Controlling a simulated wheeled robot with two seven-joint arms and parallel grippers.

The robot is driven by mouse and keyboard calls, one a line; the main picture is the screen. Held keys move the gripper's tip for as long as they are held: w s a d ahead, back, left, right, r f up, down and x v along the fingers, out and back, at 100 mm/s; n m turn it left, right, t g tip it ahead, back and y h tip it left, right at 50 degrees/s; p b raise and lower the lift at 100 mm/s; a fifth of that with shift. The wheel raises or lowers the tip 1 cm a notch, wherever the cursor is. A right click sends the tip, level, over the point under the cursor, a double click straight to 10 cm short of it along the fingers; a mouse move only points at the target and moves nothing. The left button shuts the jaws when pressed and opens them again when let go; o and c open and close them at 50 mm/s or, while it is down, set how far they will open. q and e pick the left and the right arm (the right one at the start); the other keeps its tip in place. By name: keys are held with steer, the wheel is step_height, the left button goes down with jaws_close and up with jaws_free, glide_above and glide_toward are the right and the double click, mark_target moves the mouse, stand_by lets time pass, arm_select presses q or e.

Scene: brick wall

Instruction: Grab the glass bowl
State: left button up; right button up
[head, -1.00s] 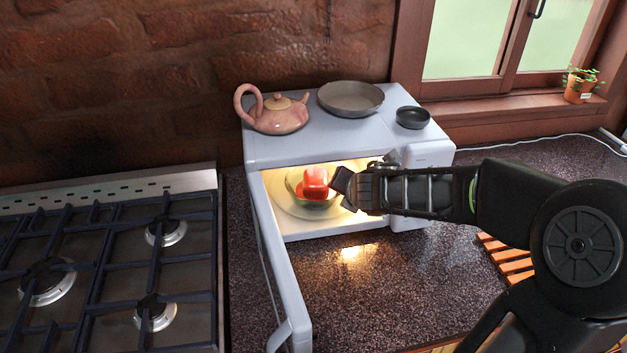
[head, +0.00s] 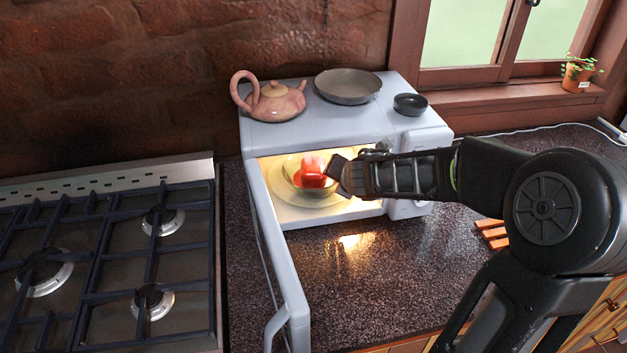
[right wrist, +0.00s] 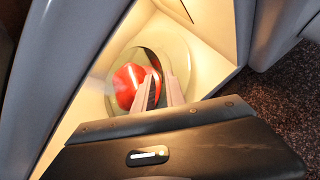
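The glass bowl (head: 318,190) sits inside the open, lit microwave (head: 262,135), above its round plate (head: 282,200). A glossy red item (head: 311,173), perhaps a pepper or apple, lies in the bowl. The bowl also shows in the right wrist view (right wrist: 121,70), partly hidden by my fingers. My right gripper (head: 337,174) reaches into the microwave from the right, at the bowl's right rim. In the right wrist view its fingers (right wrist: 162,92) stand close together beside the red item. Whether they pinch the rim is unclear. My left gripper is not in view.
The microwave door (head: 283,265) hangs open toward the front left. A teapot (head: 275,103), a grey pan (head: 348,87) and a small dark bowl (head: 410,104) stand on top. A gas stove (head: 110,260) is at left. The counter (head: 350,290) in front is clear.

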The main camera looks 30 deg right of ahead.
steer(key=x, duration=0.4)
steer(key=shift+w+f+b, duration=0.25)
steer(key=shift+w+b, duration=0.05)
steer(key=shift+b, duration=0.1)
steer(key=shift+c, duration=0.4)
jaws_close()
steer(key=shift+s, duration=0.1)
stand_by(0.8)
steer(key=shift+r, duration=0.15)
